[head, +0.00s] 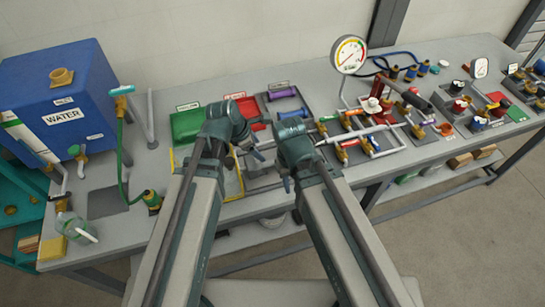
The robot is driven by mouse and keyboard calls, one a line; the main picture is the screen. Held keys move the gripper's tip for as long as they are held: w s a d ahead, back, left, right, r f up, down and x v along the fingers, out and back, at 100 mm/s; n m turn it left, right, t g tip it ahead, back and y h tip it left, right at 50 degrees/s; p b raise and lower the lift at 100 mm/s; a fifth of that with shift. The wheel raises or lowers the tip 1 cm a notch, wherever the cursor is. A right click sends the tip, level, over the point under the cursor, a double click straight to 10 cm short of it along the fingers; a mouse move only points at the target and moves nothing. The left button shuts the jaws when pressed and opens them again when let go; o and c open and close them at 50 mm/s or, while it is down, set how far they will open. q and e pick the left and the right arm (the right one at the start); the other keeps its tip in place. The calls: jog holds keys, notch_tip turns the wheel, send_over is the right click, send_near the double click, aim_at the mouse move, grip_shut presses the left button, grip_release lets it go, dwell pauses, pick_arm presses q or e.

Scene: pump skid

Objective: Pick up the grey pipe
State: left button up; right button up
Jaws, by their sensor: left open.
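My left gripper (254,151) is open over the middle of the bench, just in front of the red tray. No pipe shows between its fingers. My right gripper (288,184) hangs close to its right, partly hidden by its own arm, and I cannot tell whether it is open. Thin light-grey pipe lengths (151,118) form a narrow V beside the blue tank. More grey piping (385,151) is joined with coloured valves to the right of my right arm. I cannot tell which of these is the task's grey pipe. My arms hide part of the bench.
A green tray (186,124), a red tray (247,107) and a dark tray with purple parts (281,93) line the bench. A blue water tank (62,97) stands left. A round gauge (349,54) rises over the valve assembly. Bare bench (165,88) lies behind the green tray.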

pick_arm(q)
jog(key=b, duration=0.8)
send_near(272, 159)
jog(key=x, duration=0.4)
jog(key=shift+s+a+f, duration=0.1)
jog(key=shift+s+f, duration=0.25)
jog(key=shift+f, duration=0.1)
jog(key=shift+w+f, duration=0.1)
jog(key=shift+f, duration=0.05)
jog(key=shift+f, duration=0.1)
jog(key=b+x, duration=0.4)
jog(key=x, duration=0.1)
jog(key=shift+w+d, duration=0.35)
jog(key=shift+w, duration=0.05)
jog(key=shift+r, duration=0.25)
grip_shut()
